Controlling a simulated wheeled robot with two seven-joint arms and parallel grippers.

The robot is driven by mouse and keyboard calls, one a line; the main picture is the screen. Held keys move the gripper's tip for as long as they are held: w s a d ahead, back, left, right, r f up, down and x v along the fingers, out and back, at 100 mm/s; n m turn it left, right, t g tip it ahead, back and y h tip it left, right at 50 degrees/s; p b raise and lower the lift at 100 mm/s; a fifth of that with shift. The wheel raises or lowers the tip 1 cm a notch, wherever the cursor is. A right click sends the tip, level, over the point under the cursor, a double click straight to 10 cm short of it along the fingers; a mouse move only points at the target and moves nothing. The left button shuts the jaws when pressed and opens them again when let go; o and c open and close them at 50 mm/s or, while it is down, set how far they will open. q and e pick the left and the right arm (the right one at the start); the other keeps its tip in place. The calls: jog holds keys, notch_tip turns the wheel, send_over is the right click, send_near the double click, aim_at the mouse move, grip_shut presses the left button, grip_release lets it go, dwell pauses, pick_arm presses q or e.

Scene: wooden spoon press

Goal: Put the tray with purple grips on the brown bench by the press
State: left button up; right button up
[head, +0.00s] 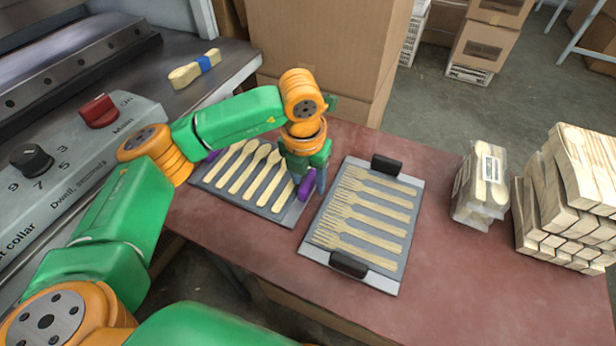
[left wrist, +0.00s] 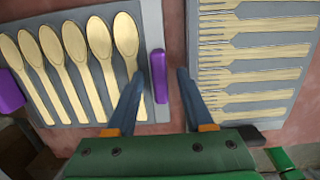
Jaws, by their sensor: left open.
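The grey tray with purple grips (head: 288,216) holds several wooden spoons and lies on the reddish-brown bench (head: 460,290), close to the press (head: 75,150). Its right purple grip shows in the left wrist view (left wrist: 159,80), and its left grip (left wrist: 9,92) is at that picture's edge. My left gripper (left wrist: 160,72) is open at the tray's right end. Its two fingers stand on either side of the right purple grip; contact cannot be told. In the head view my left forearm passes over the tray's far left part. My right gripper is not in view.
A second tray (head: 315,245) with black grips and wooden forks lies just right. Bagged cutlery (head: 482,185) and stacked wooden bundles (head: 570,190) stand at the bench's right. A tall cardboard box (head: 320,55) is behind.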

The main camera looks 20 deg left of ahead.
pick_arm(q)
notch_tip(320, 180, up, 12)
jog(key=s, duration=0.1)
jog(key=shift+s+p, duration=0.25)
jog(key=shift+p, duration=0.05)
